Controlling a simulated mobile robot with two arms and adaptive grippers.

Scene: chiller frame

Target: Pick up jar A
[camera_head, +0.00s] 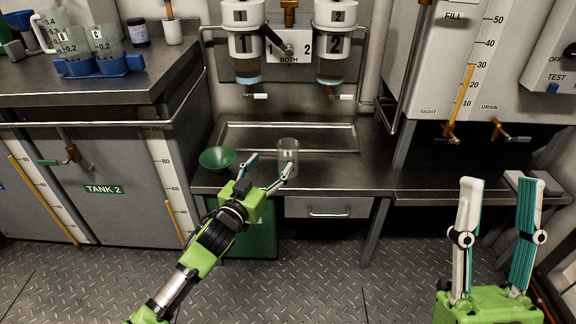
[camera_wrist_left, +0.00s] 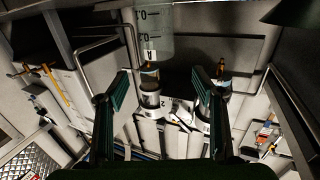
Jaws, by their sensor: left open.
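Jar A (camera_head: 289,152) is a clear, upright cylinder on the steel counter, below dispensers 1 and 2. In the left wrist view, jar A (camera_wrist_left: 153,42) shows its "A" label and scale marks upside down, ahead of the gap between the fingers. My left gripper (camera_head: 272,166) is open at the counter's front edge, its right fingertip overlapping the jar's lower part in the head view. Whether it touches is unclear. Both fingers also show in the left wrist view (camera_wrist_left: 163,88), with nothing clasped. My right gripper (camera_head: 499,187) is open and empty, fingers up, at lower right.
A green bowl (camera_head: 217,159) sits just left of my left gripper. A shallow tray (camera_head: 240,135) lies behind the jar, under the dispensers (camera_head: 247,45). Other jars (camera_head: 106,43) stand in blue holders on the left counter. The counter right of the jar is clear.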

